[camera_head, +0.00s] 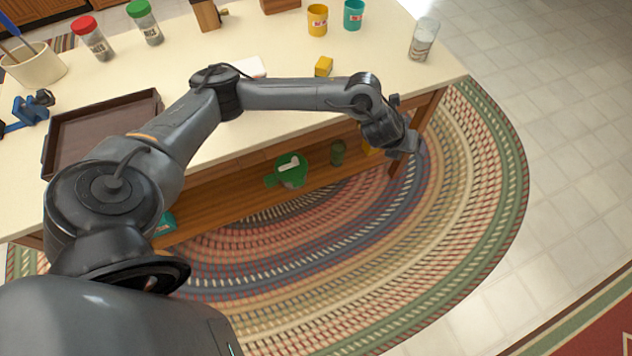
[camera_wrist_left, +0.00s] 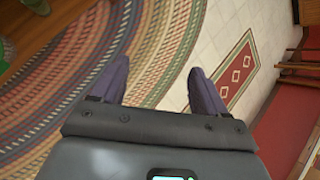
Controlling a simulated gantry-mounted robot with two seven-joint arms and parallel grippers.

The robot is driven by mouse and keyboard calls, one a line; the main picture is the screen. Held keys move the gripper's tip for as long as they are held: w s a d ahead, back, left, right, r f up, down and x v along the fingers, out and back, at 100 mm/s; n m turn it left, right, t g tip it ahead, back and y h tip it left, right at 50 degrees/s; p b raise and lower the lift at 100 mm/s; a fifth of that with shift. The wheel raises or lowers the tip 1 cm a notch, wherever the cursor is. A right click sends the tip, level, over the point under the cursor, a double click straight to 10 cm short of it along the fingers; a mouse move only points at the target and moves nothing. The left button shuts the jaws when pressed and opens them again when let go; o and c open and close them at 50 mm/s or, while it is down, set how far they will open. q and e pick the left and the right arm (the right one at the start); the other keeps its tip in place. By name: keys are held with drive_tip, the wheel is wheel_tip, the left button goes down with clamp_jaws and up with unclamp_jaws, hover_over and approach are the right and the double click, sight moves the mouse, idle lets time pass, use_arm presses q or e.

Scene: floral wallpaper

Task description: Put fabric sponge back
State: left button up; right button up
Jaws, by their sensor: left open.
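A small yellow block (camera_head: 323,66), which may be the sponge, lies on the cream table top (camera_head: 285,118). My right gripper is not in view.
A brown tray (camera_head: 100,128), a white crock (camera_head: 36,66), shakers with red (camera_head: 93,40) and green (camera_head: 146,24) lids, yellow (camera_head: 317,20) and teal (camera_head: 353,14) cups and a glass (camera_head: 423,40) stand on the table. A green item (camera_head: 288,172) is on the shelf.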

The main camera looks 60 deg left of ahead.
use_arm(q)
drive_tip(key=s+d+f+n+t+h, duration=0.1)
drive_tip(key=s+d+n, duration=0.45)
drive_tip(key=d, duration=0.35)
drive_tip(key=s+d+f+n+h, duration=0.1)
drive_tip(key=s+d+f+n, duration=0.1)
drive_tip(key=s+d+n, duration=0.45)
drive_tip(key=s+a+f+n+g+y, duration=0.1)
drive_tip(key=s+a+n+g, duration=0.1)
drive_tip(key=s+a+n, duration=0.2)
drive_tip(key=s+a+f+n+g+y, duration=0.1)
drive_tip(key=s+a+n, duration=0.4)
drive_tip(key=s+n, duration=0.5)
drive_tip(key=s+f+g, duration=0.1)
drive_tip(key=s, duration=0.4)
drive_tip(key=shift+s+n+g, duration=0.15)
drive_tip(key=shift+n+g, duration=0.15)
drive_tip(key=shift+g, duration=0.1)
wheel_tip(320, 180, up, 48)
drive_tip(key=p, duration=4.8)
drive_tip(key=shift+r, duration=0.2)
drive_tip(key=shift+f, duration=0.15)
